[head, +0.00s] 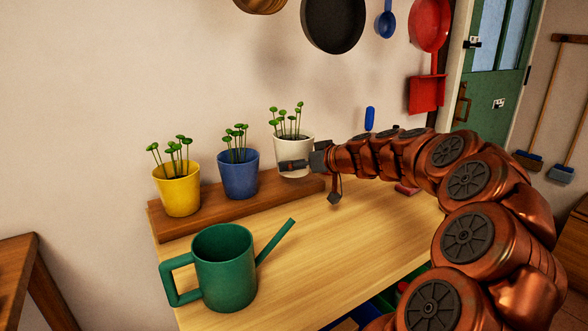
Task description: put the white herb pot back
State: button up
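The white herb pot (293,147), with thin green sprouts, is upright at the right end of a raised wooden plank (240,203), to the right of the blue pot (238,176) and the yellow pot (178,190). My gripper (310,182) is right at the front of the white pot. Its fingers are spread wide: one points left across the pot's lower front, the other hangs down to the right. The pot's lower right side is partly hidden by the gripper. I cannot tell whether a finger touches it.
A green watering can (224,270) stands at the table's front left, its spout pointing up to the right. The wooden table (330,255) is clear between it and my arm. Pans (334,22) and a red dustpan (427,95) hang on the wall above.

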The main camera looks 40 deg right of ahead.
jog(key=shift+w+d+f, duration=0.1)
jog(key=shift+w+d, duration=0.3)
jog(key=shift+w, duration=0.4)
jog(key=shift+w+d+f, duration=0.1)
jog(key=shift+w+d, duration=0.3)
jog(key=shift+w, duration=0.35)
jog(key=shift+w+d, duration=0.4)
jog(key=shift+w, duration=0.4)
jog(key=shift+w+f, duration=0.15)
jog(key=shift+f, duration=1.6)
jog(key=shift+f, duration=0.15)
jog(key=o, duration=1.4)
jog(key=shift+o, duration=0.2)
jog(key=v, duration=1.2)
